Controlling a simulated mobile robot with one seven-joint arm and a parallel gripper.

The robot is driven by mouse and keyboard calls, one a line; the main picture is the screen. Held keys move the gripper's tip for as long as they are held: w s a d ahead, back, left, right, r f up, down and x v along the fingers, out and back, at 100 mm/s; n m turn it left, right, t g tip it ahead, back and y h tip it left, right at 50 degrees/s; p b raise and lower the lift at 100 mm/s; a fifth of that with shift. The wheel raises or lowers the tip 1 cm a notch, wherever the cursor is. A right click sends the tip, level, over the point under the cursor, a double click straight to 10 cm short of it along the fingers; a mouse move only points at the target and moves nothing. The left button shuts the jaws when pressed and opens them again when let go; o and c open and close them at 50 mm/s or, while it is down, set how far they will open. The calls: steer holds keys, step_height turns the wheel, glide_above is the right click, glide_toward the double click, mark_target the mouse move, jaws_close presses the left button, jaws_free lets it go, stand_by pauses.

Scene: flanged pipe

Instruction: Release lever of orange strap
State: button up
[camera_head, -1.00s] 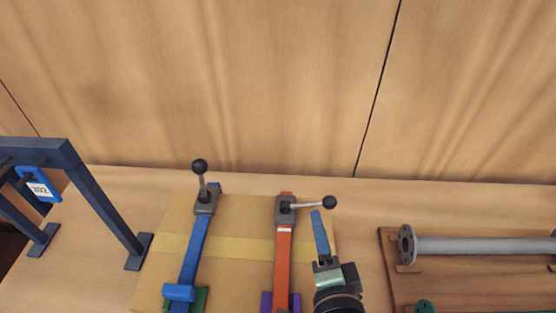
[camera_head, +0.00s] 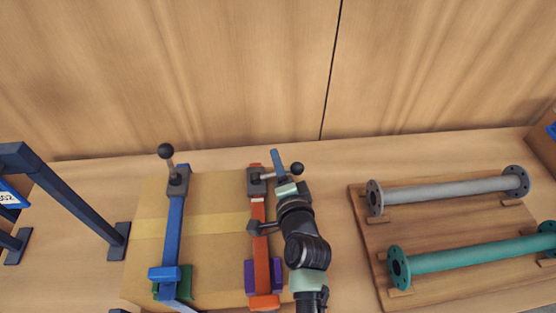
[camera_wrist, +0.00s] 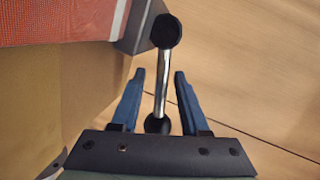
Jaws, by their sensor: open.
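The orange strap (camera_head: 261,235) runs down the cardboard box; its webbing also shows in the wrist view (camera_wrist: 60,20). Its grey buckle (camera_head: 256,183) is at the box's far edge, and its lever (camera_head: 297,168) points right with a black knob. My gripper (camera_head: 277,160) is at the lever. In the wrist view my gripper (camera_wrist: 159,76) is open, with one blue finger on each side of the lever's metal rod (camera_wrist: 161,85). Dark round parts show at both rod ends, one near the buckle and one by the palm. Finger contact with the rod cannot be told.
A blue strap (camera_head: 173,235) with its lever upright lies to the left on the box (camera_head: 215,205). A dark blue frame (camera_head: 75,205) stands at far left. Grey (camera_head: 450,190) and green (camera_head: 470,257) flanged pipes lie on a wooden board at right. A wooden wall rises behind.

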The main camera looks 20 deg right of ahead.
steer(key=shift+w+f, duration=0.1)
steer(key=shift+w, duration=0.35)
jaws_close()
steer(key=shift+d, duration=0.1)
stand_by(1.1)
